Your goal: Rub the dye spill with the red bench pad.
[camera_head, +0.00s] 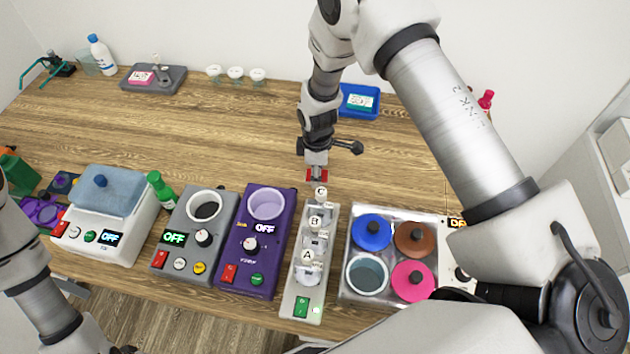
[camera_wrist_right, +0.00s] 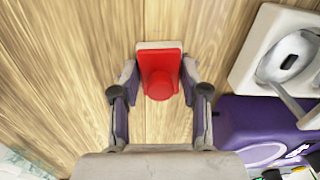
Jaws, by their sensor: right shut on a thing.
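My right gripper (camera_head: 316,164) is low over the middle of the wooden table, shut on the red bench pad (camera_head: 317,176). In the right wrist view the red pad (camera_wrist_right: 160,62) sits between the two fingers (camera_wrist_right: 160,84), its red knob towards the palm and a pale edge along its far side. The pad is at or close to the wood; I cannot tell whether it touches. I cannot make out a dye spill in either view; the pad or gripper may hide it. My left gripper is not in view, only part of its arm at the lower left.
Close in front of the pad stands a white unit with lettered knobs (camera_head: 302,268). A blue tray (camera_head: 375,113) stands behind right. The table left of the pad is clear.

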